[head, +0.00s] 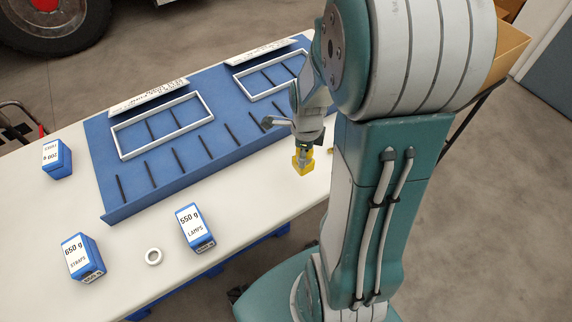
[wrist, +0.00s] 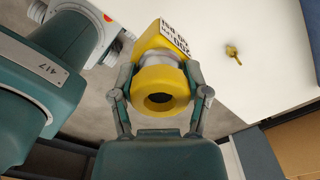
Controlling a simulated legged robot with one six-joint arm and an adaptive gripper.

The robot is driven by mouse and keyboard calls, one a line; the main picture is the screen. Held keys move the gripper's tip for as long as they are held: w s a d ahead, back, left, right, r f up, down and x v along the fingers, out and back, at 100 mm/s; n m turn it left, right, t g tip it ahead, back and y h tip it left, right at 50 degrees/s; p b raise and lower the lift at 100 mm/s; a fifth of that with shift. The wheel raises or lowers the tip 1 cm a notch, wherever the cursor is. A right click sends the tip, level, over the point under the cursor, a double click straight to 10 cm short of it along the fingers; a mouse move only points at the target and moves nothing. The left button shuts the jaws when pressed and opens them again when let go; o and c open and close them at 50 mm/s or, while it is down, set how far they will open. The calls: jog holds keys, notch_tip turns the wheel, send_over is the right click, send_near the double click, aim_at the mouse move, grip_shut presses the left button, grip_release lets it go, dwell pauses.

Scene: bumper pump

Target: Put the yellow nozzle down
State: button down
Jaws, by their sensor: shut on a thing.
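The yellow nozzle (head: 303,164) is at the lower end of my gripper (head: 303,148) in the head view, over the front part of the white table. My gripper (wrist: 163,92) is shut on it in the wrist view, with one finger on each side. There the nozzle (wrist: 160,88) shows a round dark opening, a grey band and a wider yellow body with a printed white label. I cannot tell whether its underside touches the table.
The white table (head: 40,215) bears a blue slotted board (head: 190,165) with white frames. A small brass-coloured piece (wrist: 233,54) lies near the nozzle.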

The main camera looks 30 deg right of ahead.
jog(key=w+f, duration=0.1)
jog(key=f, duration=0.1)
jog(key=w+a+f, duration=0.1)
jog(key=w+f, duration=0.1)
jog(key=w+a+f, duration=0.1)
jog(key=f, duration=0.1)
jog(key=shift+w+a, duration=0.25)
notch_tip(320, 180, down, 2)
jog(key=shift+f, duration=0.2)
jog(key=shift+a+f, duration=0.3)
jog(key=shift+f, duration=0.05)
jog(key=shift+f, duration=0.1)
jog(key=shift+c, duration=0.4)
grip_release()
jog(key=shift+d, duration=0.25)
jog(key=shift+a, duration=0.1)
